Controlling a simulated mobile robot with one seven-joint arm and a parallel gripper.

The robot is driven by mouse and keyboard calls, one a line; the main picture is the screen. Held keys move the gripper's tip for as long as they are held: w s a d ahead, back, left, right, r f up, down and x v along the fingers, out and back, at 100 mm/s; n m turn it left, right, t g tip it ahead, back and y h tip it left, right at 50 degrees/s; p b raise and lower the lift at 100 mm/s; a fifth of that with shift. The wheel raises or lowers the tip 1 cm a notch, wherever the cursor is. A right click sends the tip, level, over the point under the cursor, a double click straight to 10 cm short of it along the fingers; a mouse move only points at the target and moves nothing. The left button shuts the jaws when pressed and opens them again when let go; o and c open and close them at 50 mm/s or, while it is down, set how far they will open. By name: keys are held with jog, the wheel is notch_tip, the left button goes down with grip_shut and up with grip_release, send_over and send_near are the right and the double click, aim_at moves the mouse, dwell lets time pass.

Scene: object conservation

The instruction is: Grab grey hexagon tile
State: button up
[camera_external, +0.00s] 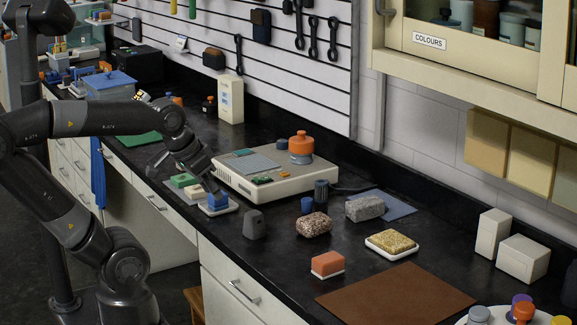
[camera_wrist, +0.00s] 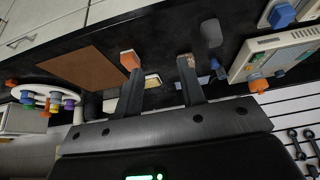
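A dark grey faceted block (camera_external: 254,225) stands upright on the black counter, right of the blue block on a white tray. It is the likeliest match for the grey hexagon tile, but I cannot clearly make out a hexagon outline. It also shows in the wrist view as a grey shape (camera_wrist: 211,31), above and right of the fingertips. My gripper (camera_external: 211,186) is above the counter, left of the grey block, and overlaps the blue block in the external view. In the wrist view my gripper (camera_wrist: 160,62) is open, its fingers apart with nothing held between them.
Nearby are the blue block (camera_external: 217,203), a scale-like device (camera_external: 285,182) with an orange knob, a speckled stone (camera_external: 314,225), a grey stone (camera_external: 365,207), a yellow sponge (camera_external: 391,242) and an orange block (camera_external: 327,264). A brown mat (camera_external: 395,294) lies at the front.

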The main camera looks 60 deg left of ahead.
dwell(0.4)
jog(key=o, duration=1.2)
